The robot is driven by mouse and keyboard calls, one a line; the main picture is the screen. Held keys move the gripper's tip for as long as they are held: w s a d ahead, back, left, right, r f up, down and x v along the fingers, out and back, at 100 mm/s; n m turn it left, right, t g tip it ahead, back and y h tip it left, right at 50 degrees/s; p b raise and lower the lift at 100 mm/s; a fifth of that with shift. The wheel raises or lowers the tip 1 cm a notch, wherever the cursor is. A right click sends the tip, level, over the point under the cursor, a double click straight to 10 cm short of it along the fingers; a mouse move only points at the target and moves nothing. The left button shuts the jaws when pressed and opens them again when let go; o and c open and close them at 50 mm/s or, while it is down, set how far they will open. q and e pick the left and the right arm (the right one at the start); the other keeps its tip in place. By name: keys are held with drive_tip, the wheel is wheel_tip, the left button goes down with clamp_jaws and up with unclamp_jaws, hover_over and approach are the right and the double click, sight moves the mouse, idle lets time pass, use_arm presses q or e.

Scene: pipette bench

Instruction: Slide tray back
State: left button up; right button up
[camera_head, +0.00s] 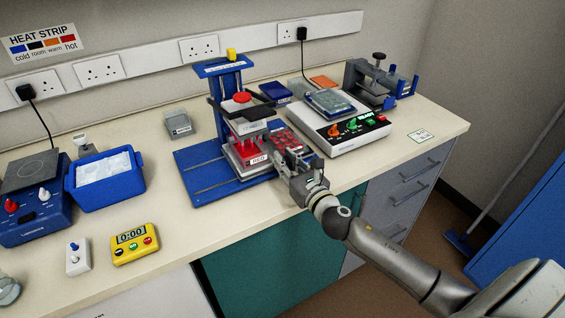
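A blue press-like stand (233,78) with a red knob stands on a blue base plate (200,182) marked with thin rails. A small pale tray (244,165) with red contents and a label sits on the base under the stand's head. A darker piece with red cells (273,146) shows just right of it, partly hidden by my gripper. My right gripper (287,158) is at the base plate's right side, close beside the tray. Whether its fingers touch the tray or are closed cannot be made out. My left gripper is out of view.
A white device (338,135) with coloured knobs and a READY display stands right of the stand. A blue ice box (104,195), a yellow timer (134,244) and a heater (35,215) are at left. Free bench lies in front of the base plate.

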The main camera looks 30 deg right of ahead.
drive_tip(key=o, duration=0.4)
drive_tip(key=shift+d, duration=0.35)
drive_tip(key=shift+o, duration=0.2)
drive_tip(key=shift+s+a, duration=0.1)
drive_tip(key=shift+s, duration=0.2)
drive_tip(key=s, duration=1.1)
drive_tip(key=shift+s+d, duration=0.2)
drive_tip(key=shift+d, duration=0.05)
